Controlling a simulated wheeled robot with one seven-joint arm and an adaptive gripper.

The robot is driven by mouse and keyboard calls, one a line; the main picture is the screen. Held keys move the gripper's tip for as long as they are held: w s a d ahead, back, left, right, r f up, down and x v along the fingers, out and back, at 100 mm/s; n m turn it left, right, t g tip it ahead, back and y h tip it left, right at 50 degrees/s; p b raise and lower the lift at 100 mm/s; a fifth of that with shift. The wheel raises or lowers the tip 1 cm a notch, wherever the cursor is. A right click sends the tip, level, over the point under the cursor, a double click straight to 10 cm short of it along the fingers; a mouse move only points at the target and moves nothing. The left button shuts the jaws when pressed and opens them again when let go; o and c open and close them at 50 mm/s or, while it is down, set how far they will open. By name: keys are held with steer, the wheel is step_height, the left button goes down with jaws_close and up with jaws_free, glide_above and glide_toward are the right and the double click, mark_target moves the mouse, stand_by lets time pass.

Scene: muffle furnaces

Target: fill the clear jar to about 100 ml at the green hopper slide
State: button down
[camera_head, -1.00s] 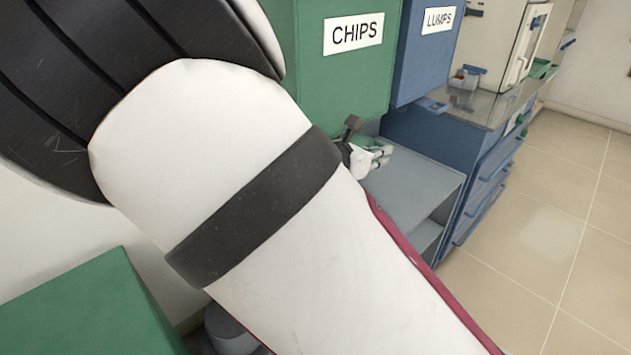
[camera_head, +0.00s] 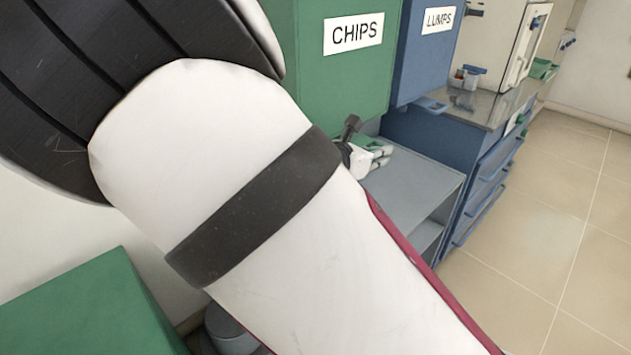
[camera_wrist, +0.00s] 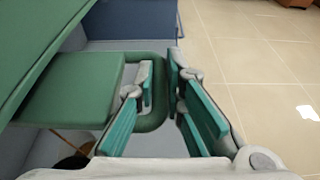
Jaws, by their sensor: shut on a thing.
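The green hopper marked CHIPS (camera_head: 345,80) stands at the top middle of the head view. Its green slide (camera_wrist: 72,90) juts out flat from under the hopper in the wrist view and ends in a loop handle (camera_wrist: 152,122). My gripper (camera_wrist: 172,88) is shut on the bar of this handle, with one finger inside the loop and the other outside. In the head view my gripper (camera_head: 368,160) shows small below the hopper, mostly behind my arm. I cannot make out the clear jar in either view.
A blue hopper marked LUMPS (camera_head: 425,55) stands to the right of the green one. A grey shelf unit (camera_head: 415,185) lies below them. A blue drawer cabinet (camera_head: 485,165) carries small items and a white furnace. Tiled floor (camera_head: 550,220) is clear at right.

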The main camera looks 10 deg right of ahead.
steer(key=shift+a, duration=0.15)
steer(key=shift+w+a+p, duration=0.45)
steer(key=shift+w+a, duration=0.2)
steer(key=shift+w, duration=0.3)
steer(key=c, duration=1.6)
jaws_free()
